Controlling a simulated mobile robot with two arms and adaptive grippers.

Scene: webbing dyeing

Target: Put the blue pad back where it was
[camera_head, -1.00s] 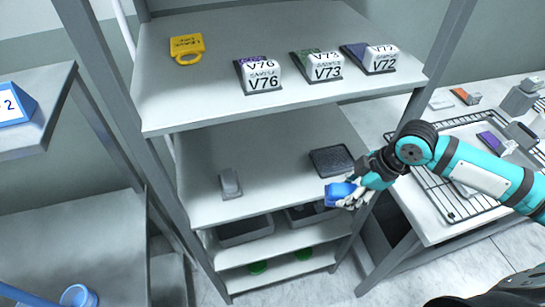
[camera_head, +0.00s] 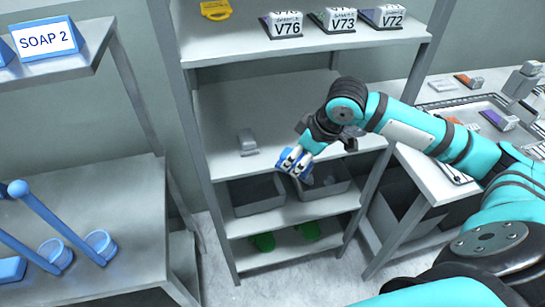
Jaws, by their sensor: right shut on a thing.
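The blue pad (camera_head: 283,163) is in my right gripper (camera_head: 291,170), which is shut on it. The gripper's fingers cover much of the pad. They are at the front edge of the shelf rack's middle shelf (camera_head: 230,122), above the grey bins. A grey block (camera_head: 247,141) stands on that shelf to the left of the gripper. The dark tray seen earlier on this shelf is mostly hidden behind my right arm. My left gripper is not in view.
Two grey bins (camera_head: 262,203) and green items (camera_head: 263,242) are on the lower shelves. A rack table stands right; a left bench holds blue ladles (camera_head: 55,252).

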